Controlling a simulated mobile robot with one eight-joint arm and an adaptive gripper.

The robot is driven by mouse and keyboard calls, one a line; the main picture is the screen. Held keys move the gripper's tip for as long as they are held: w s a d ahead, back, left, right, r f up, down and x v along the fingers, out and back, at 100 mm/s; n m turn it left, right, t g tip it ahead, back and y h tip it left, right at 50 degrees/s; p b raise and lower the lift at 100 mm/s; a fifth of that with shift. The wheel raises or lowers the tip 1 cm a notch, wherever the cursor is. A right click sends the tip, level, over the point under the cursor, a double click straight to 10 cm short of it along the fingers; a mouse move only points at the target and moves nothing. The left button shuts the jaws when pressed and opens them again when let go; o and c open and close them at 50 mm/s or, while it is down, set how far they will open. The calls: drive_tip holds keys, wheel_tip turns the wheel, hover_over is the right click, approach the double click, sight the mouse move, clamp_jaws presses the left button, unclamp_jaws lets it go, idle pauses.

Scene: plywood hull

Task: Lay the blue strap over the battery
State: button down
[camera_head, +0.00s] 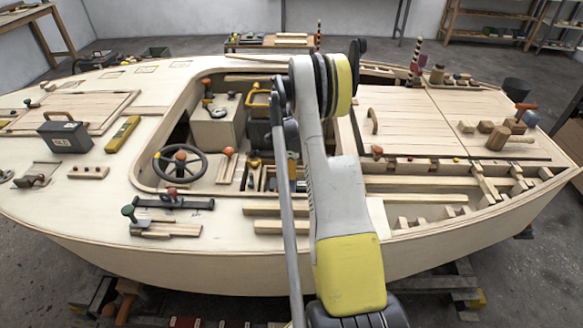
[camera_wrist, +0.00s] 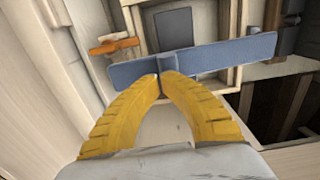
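The blue strap (camera_wrist: 222,56) is a long flat blue-grey bar with a small upright tab near its middle. My gripper (camera_wrist: 162,76) has its yellow fingertips together on this tab in the wrist view, and the strap extends to both sides beyond the fingers. A dark grey block (camera_wrist: 174,27) sits in a pale wooden frame beyond the strap; it may be the battery, but I cannot tell for sure. The strap hides part of its near side. In the head view my arm covers the middle of the cockpit, and my gripper and the strap cannot be made out there.
An orange handle (camera_wrist: 113,45) lies left of the strap in the wrist view. A dark opening (camera_wrist: 277,105) is at the right. Wooden ribs (camera_head: 430,182) lie at right.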

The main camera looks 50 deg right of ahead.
wheel_tip(320, 180, down, 2)
drive_tip(key=shift+s+a+f+b, duration=0.1)
drive_tip(key=shift+a+f+b, duration=0.1)
drive_tip(key=shift+b, duration=0.1)
drive_tip(key=shift+s+a+f, duration=0.1)
drive_tip(key=shift+f, duration=0.15)
drive_tip(key=shift+s+a, duration=0.1)
drive_tip(key=shift+r, duration=0.2)
drive_tip(key=shift+r+p, duration=0.4)
drive_tip(key=shift+r, duration=0.45)
wheel_tip(320, 180, up, 13)
drive_tip(key=s+a+p, duration=0.1)
drive_tip(key=a+p, duration=0.1)
drive_tip(key=p, duration=0.3)
drive_tip(key=shift+s+r, duration=0.15)
drive_tip(key=shift+s, duration=0.15)
